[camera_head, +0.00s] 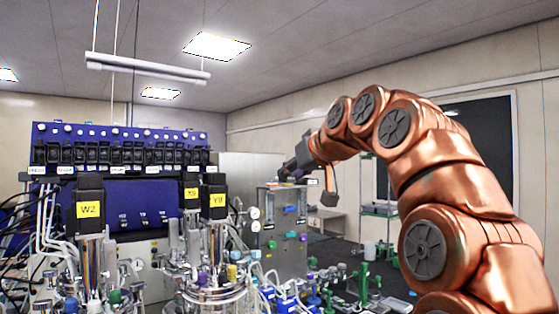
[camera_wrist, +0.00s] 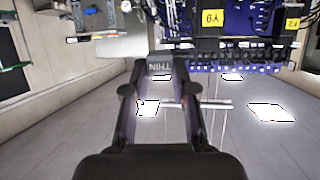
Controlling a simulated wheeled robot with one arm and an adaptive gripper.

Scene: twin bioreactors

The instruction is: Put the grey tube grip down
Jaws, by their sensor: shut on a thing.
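My gripper (camera_head: 292,168) is at the end of the copper arm, beside or above the top of a grey metal cabinet (camera_head: 270,213) in the head view. In the wrist view, which looks upside down, the dark fingers of my gripper (camera_wrist: 160,82) reach forward and close on a small dark grey piece, the grey tube grip (camera_wrist: 160,65), with pale lettering on its face. The grip is too small to make out in the head view. I cannot tell whether it touches the cabinet.
Twin bioreactors with steel vessels (camera_head: 212,296) and black blocks labelled W2 (camera_head: 90,203) and Y9 (camera_head: 214,202) stand left. A blue control panel (camera_head: 120,150) is behind them. A green-framed shelf (camera_head: 378,209) stands right. Green fittings and tubing crowd the lower middle.

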